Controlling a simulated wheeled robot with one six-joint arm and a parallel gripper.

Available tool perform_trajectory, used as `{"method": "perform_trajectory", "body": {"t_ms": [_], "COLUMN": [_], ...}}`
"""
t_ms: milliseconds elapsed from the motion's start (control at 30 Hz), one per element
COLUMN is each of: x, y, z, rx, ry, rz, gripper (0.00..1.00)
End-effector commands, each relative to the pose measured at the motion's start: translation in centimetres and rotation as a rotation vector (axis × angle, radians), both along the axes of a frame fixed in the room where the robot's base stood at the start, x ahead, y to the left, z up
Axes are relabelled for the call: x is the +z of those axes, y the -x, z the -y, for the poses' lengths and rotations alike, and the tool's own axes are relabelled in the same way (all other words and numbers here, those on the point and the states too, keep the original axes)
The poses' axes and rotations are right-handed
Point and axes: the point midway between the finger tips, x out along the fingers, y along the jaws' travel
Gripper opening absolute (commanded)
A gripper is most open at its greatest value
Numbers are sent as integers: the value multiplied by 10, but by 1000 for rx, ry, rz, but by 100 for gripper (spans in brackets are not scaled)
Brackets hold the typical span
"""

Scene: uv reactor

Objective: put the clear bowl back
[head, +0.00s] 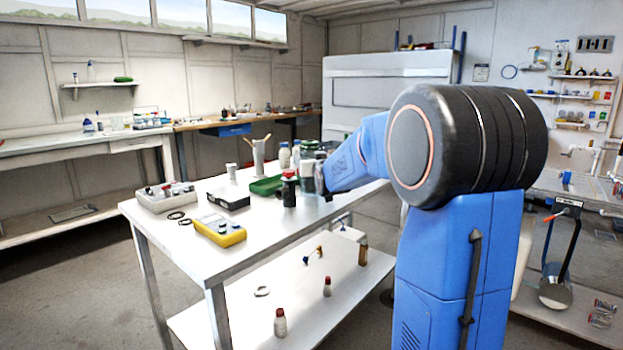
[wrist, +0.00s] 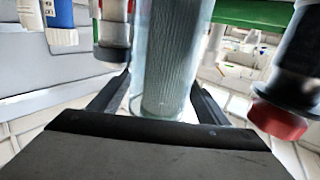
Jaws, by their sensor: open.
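A clear cylinder (wrist: 168,60), which looks like the clear bowl, stands between my fingers in the wrist view. A grey, ribbed core shows inside it. In the head view a greyish clear cylinder (head: 307,178) stands at the right end of the white table, beside my gripper (head: 321,183). In the wrist view my gripper (wrist: 160,92) is open, with one dark finger on each side of the cylinder. I cannot tell whether either finger touches it. The cylinder's far end is cut off by the wrist picture's edge. The place it belongs is not clear.
A black container with a red top (head: 289,188) stands close by; it shows at right in the wrist view (wrist: 295,75). A green tray (head: 266,186), white bottle (head: 284,156) and beaker of tools (head: 258,158) are near. A yellow meter (head: 219,230) sits toward the front.

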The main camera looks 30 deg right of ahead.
Motion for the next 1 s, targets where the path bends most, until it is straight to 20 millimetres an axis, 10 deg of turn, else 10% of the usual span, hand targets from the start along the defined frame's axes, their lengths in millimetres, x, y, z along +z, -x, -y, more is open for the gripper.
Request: {"method": "perform_trajectory", "body": {"t_ms": [133,367,733,1000], "x": [0,1,13,69], "y": [0,1,1,1], "z": [0,0,0,0], "rx": [0,0,0,0], "ry": [0,1,0,2], "rz": [0,2,3,7], "gripper": [65,12,12,12]}}
